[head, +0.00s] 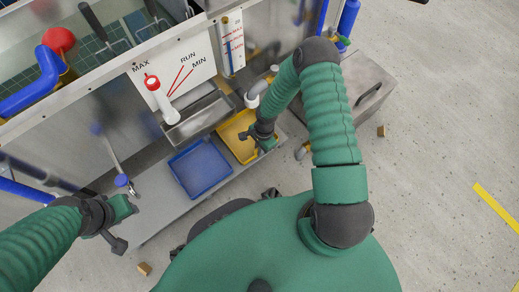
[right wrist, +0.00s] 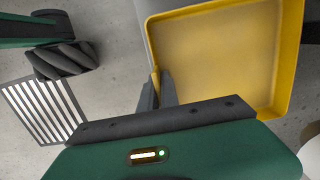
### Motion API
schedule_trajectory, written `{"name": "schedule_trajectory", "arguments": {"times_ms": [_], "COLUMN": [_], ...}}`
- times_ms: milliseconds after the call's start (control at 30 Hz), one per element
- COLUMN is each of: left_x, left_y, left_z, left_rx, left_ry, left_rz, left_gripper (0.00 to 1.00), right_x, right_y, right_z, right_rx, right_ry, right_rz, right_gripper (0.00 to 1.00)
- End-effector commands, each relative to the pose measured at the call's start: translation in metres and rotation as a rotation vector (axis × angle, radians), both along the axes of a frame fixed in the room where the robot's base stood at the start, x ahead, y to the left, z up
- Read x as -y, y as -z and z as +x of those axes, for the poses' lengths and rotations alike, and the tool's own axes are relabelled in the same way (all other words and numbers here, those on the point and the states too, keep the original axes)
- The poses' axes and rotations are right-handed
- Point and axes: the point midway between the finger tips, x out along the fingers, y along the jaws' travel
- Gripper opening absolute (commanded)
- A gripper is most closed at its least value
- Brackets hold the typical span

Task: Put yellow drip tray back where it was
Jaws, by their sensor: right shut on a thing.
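The yellow drip tray (head: 231,127) is a shallow square tray beside a blue tray, low at the front of the station. My right gripper (head: 247,135) is at the yellow tray's right side. In the right wrist view, its dark fingers (right wrist: 157,88) are shut on the left wall of the yellow tray (right wrist: 225,55), which looks empty. Whether the tray rests on the ledge or hangs just above it I cannot tell. My left gripper (head: 118,240) is over the floor at the lower left, away from the trays; its finger gap is unclear.
The blue tray (head: 200,168) lies on the grey ledge (head: 155,205) left of the yellow tray. A metal trough (head: 198,116) and a red-capped white handle (head: 160,98) stand above them. A grey metal box (head: 365,90) is at right. A floor grate (right wrist: 42,108) shows in the wrist view.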

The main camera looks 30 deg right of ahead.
Motion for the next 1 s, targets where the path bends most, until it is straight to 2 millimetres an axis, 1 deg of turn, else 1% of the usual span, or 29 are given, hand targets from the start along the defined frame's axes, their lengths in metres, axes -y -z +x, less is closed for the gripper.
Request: {"name": "schedule_trajectory", "arguments": {"times_ms": [33,67,200,467,567,667,800,900,1000], "left_x": [0.0,0.0,0.0,0.0,0.0,0.0,0.0,0.0,0.0], "left_y": [0.001,0.001,0.001,0.001,-0.004,-0.017,-0.043,-0.057,-0.067], "left_z": [0.0,0.0,0.0,0.0,0.0,0.0,0.0,0.0,0.0], "left_rx": [0.0,0.0,0.0,0.0,-0.001,-0.001,0.0,0.0,0.0], "left_ry": [0.0,0.0,0.0,0.0,0.0,0.0,0.0,0.0,0.0], "left_rz": [0.0,0.0,0.0,0.0,0.0,0.0,0.0,0.0,0.0], "left_gripper": [0.36,0.36,0.36,0.36,0.36,0.36,0.36,0.36,0.36], "right_x": [0.0,0.0,0.0,0.0,0.0,0.003,0.007,0.01,0.013], "right_y": [0.002,0.002,0.002,0.002,-0.005,-0.024,-0.064,-0.089,-0.107], "right_z": [0.0,0.0,0.0,0.0,0.0,0.001,0.002,0.001,0.001], "right_rx": [0.0,0.0,0.0,0.0,0.001,0.002,0.003,0.001,0.001], "right_ry": [0.001,0.001,0.001,0.0,-0.001,-0.001,0.0,0.0,0.0], "right_rz": [0.0,0.001,0.001,0.001,0.001,0.0,-0.001,0.0,0.0], "right_gripper": [0.0,0.08,0.26,0.27,0.27,0.27,0.27,0.27,0.27]}}
